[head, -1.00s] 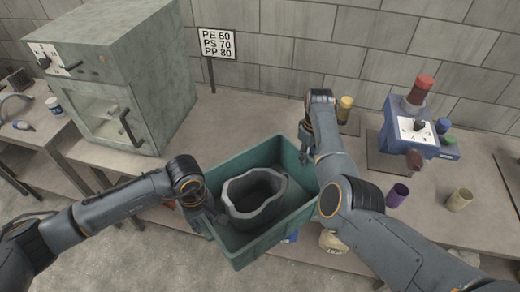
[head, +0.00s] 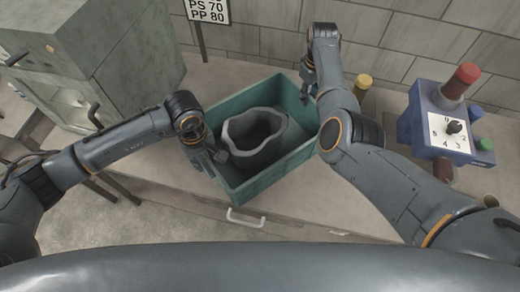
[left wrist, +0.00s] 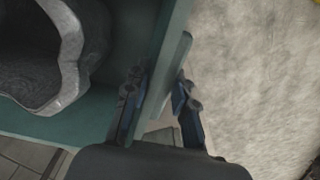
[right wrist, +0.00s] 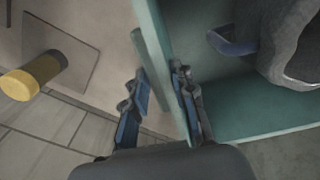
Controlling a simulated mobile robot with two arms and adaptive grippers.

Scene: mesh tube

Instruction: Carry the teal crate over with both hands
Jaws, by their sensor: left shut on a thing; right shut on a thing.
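The teal crate (head: 272,180) is an open box at the middle of the head view, over the front part of the bench. A rough grey hollow vessel (head: 234,150) sits inside it. My left gripper (head: 214,156) is shut on the crate's left side; in the left wrist view its fingers (left wrist: 158,95) straddle the teal wall and ledge. My right gripper (head: 308,86) is shut on the far right side; in the right wrist view its fingers (right wrist: 160,92) straddle that wall. Whether the crate touches the bench I cannot tell.
A grey-green oven (head: 110,50) stands at the left. A sign (head: 207,10) stands behind the crate. A blue machine (head: 430,125) with a red-topped cylinder and a yellow cup (head: 362,82) are at the right. A white drawer handle (head: 245,218) is below the front edge.

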